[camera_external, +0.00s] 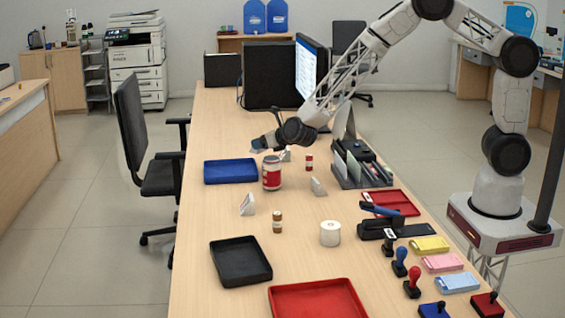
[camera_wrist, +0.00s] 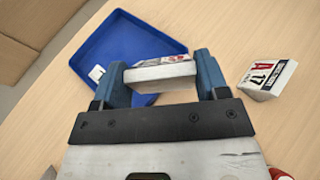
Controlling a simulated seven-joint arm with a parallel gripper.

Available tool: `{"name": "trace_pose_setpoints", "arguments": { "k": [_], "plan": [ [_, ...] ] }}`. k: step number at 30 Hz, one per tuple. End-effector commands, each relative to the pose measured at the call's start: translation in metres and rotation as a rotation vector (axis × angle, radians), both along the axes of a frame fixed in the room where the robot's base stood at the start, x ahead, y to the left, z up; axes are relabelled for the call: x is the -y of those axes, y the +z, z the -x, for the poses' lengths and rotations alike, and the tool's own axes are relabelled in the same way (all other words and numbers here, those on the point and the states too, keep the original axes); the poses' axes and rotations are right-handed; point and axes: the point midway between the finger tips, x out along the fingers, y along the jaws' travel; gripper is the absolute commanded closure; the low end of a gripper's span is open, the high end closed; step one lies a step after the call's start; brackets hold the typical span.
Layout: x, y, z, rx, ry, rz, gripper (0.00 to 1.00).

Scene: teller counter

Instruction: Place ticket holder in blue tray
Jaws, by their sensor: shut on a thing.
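My gripper (camera_wrist: 160,82) is shut on a ticket holder (camera_wrist: 161,72), a pale block with a red-and-white printed face, held between the two blue fingers. The blue tray (camera_wrist: 125,40) lies beyond the fingers in the wrist view, and the held holder overlaps its near side there. In the external view, my gripper (camera_external: 264,143) is above the table near the far right corner of the blue tray (camera_external: 230,171). The held holder is hard to make out there. A second ticket holder (camera_wrist: 267,78), marked A 17, stands on the table right of the tray.
A red-and-white can (camera_external: 272,173) stands right of the blue tray. Other ticket holders (camera_external: 247,204) (camera_external: 318,187) stand nearby. A small white item (camera_wrist: 97,73) shows by the left finger. A black tray (camera_external: 240,262) and a red tray (camera_external: 318,301) lie nearer the camera.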

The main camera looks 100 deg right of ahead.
Motion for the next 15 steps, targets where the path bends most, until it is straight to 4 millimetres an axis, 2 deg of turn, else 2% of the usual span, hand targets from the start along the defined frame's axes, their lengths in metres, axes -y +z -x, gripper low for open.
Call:
{"name": "trace_pose_setpoints", "arguments": {
  "k": [9,15],
  "plan": [
    [0.013,-0.004,-0.035,0.0,0.0,-0.001,0.6],
    [0.018,-0.005,-0.047,0.0,-0.001,0.0,0.6]
  ]
}}
